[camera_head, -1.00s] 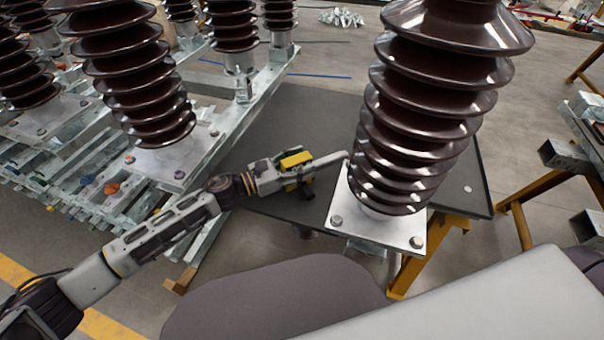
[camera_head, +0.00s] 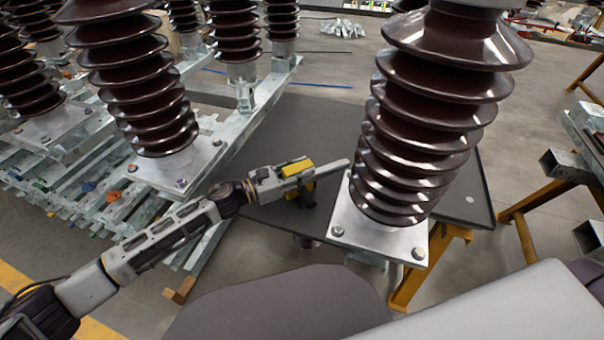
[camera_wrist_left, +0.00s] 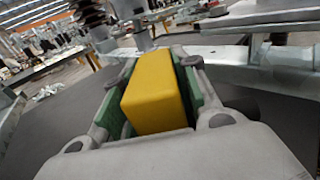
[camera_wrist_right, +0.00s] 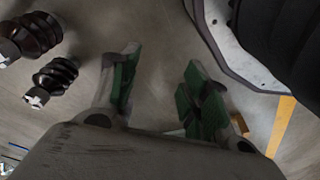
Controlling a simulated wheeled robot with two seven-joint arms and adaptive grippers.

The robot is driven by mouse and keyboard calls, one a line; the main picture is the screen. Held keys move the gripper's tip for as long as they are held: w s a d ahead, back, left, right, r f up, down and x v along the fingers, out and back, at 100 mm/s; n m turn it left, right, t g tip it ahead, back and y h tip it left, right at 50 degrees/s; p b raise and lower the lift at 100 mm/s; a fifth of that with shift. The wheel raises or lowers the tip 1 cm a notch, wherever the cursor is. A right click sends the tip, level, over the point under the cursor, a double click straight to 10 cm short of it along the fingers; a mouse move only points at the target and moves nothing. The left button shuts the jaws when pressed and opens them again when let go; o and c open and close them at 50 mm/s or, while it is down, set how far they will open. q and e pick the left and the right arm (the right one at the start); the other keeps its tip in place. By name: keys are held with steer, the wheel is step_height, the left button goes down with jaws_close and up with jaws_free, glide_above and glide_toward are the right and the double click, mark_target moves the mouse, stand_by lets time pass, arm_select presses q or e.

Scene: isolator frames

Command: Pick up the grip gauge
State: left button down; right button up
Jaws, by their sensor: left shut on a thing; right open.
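The grip gauge shows as a yellow block (camera_head: 297,167) in the head view, above the dark tabletop. My left gripper (camera_head: 300,180) is shut on it. A grey bar (camera_head: 328,172) sticks out to the right of the block, close to the large brown insulator in the picture; I cannot tell whether they touch. In the left wrist view the yellow block (camera_wrist_left: 155,95) sits between the green pads of my left gripper (camera_wrist_left: 158,75). My right gripper (camera_wrist_right: 158,70), seen only in the right wrist view, is open and empty over the floor.
The large ribbed insulator (camera_head: 415,130) stands on a metal plate (camera_head: 375,238) to the right of my left gripper. More insulators (camera_head: 140,80) stand on a metal frame at left. The dark tabletop (camera_head: 310,125) is bare behind the gripper. Yellow trestle legs (camera_head: 430,265) stand at right.

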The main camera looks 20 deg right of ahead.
arm_select(q)
steer(key=shift+r, duration=0.55)
step_height(320, 180, up, 6)
steer(key=shift+r+p, duration=0.2)
steer(key=shift+p, duration=0.55)
steer(key=shift+r, duration=0.95)
arm_select(e)
steer(key=shift+s+d+f, duration=0.2)
steer(key=shift+d+f, duration=0.15)
steer(key=shift+f, duration=0.5)
steer(key=shift+s+d+f, duration=0.2)
steer(key=shift+d+f, duration=0.15)
steer(key=shift+f, duration=0.5)
steer(key=shift+s+d+f, duration=0.2)
steer(key=shift+d+f, duration=0.15)
steer(key=shift+f, duration=0.5)
arm_select(q)
steer(key=shift+f, duration=0.15)
steer(key=shift+s+f, duration=0.35)
steer(key=shift+f, duration=0.6)
steer(key=shift+w+a+f+t, duration=0.1)
steer(key=shift+a+t, duration=0.1)
steer(key=shift+t, duration=0.1)
steer(key=shift+n, duration=0.3)
arm_select(e)
steer(key=shift+s+d+f, duration=0.1)
steer(key=shift+s+f, duration=0.15)
steer(key=shift+s, duration=0.2)
